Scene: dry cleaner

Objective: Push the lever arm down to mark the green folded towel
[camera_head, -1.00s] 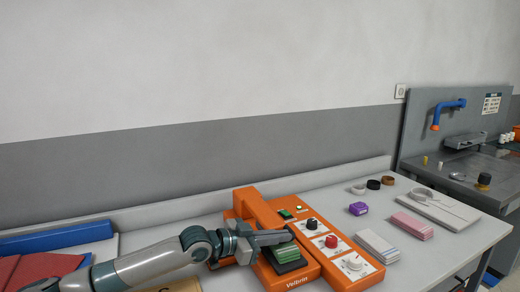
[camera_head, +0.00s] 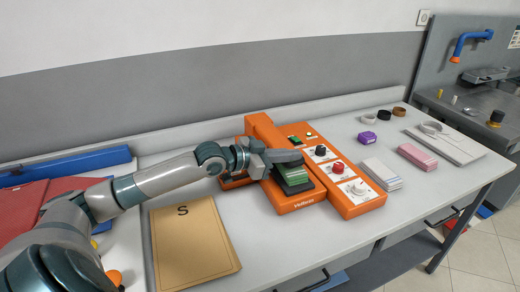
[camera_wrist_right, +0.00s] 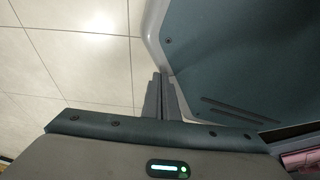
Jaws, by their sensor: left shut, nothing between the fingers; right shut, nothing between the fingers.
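The green folded towel (camera_head: 291,176) lies on a dark pad at the front of the machine. My left gripper (camera_head: 290,158) is shut and empty, reaching in from the left above the towel's back part. It hides part of the machine behind it, and I cannot tell whether it touches the lever arm. My right gripper (camera_wrist_right: 161,98) shows in the right wrist view, shut and empty, with tiled floor behind it.
An orange control box (camera_head: 362,207) with knobs adjoins the machine's right side. White folded cloths (camera_head: 382,174), pink cloths (camera_head: 417,157) and a purple item (camera_head: 367,136) lie further right. A brown board (camera_head: 192,243) marked S lies front left, beside red cloth (camera_head: 38,212).

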